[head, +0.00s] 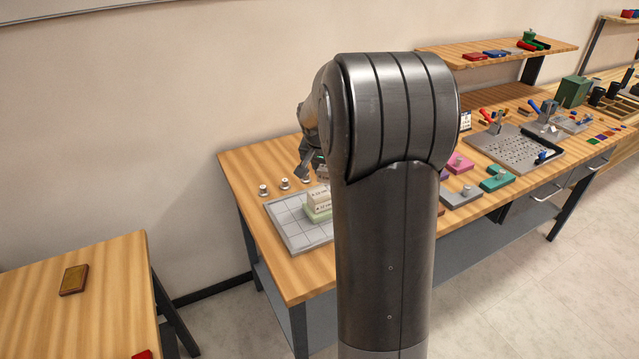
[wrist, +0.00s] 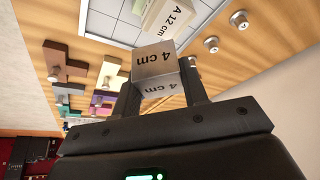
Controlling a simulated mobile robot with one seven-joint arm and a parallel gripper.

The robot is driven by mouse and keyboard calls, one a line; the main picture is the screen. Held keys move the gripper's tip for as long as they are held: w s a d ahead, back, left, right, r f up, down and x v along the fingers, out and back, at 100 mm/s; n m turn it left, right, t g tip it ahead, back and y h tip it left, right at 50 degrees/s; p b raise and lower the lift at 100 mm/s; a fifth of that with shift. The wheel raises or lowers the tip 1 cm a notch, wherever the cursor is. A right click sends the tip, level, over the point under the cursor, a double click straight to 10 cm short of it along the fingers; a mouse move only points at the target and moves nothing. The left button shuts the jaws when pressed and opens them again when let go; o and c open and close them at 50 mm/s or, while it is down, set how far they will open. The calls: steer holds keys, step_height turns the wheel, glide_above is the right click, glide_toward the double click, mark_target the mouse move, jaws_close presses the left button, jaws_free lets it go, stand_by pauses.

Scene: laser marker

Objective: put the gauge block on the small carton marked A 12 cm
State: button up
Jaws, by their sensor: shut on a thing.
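My gripper (wrist: 162,78) is shut on a silvery gauge block (wrist: 154,58) marked 4 cm, seen between its two fingers in the wrist view. A pale carton marked A 12 cm (wrist: 176,22) shows just beyond the block in that view; whether they touch I cannot tell. In the head view, the cream carton (head: 316,194) lies on a green one on a grey gridded plate (head: 287,220). My gripper shows partly above it in the head view (head: 306,163), mostly hidden by my arm; the block is not clear there.
Several small knobbed weights (head: 284,184) stand behind the plate. Grey (head: 462,196), green (head: 497,180) and pink knobbed blocks are to the right on the bench. A perforated plate (head: 508,146) lies further right. The bench's left corner is clear.

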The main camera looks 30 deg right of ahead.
mark_target(319, 193)
steer(key=shift+w+a+f, duration=0.65)
steer(key=shift+w+f, duration=0.05)
steer(key=shift+w, duration=0.1)
steer(key=shift+f, duration=1.85)
steer(key=shift+f, duration=0.2)
steer(key=o, duration=1.1)
